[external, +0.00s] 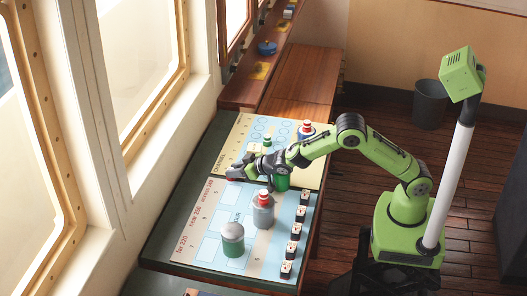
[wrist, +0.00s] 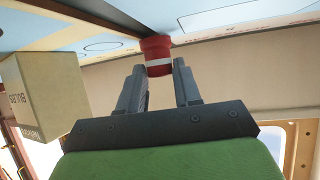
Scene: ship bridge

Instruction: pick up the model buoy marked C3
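A red buoy-like piece with a white band (wrist: 156,57) shows between and just beyond my fingertips in the wrist view. Its top end meets the board's surface there, and no mark on it is legible. No C3 is readable.
Several black-and-white blocks (external: 295,229) line the board's right edge. A beige box marked BULBS (wrist: 48,95) is near my gripper in the wrist view.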

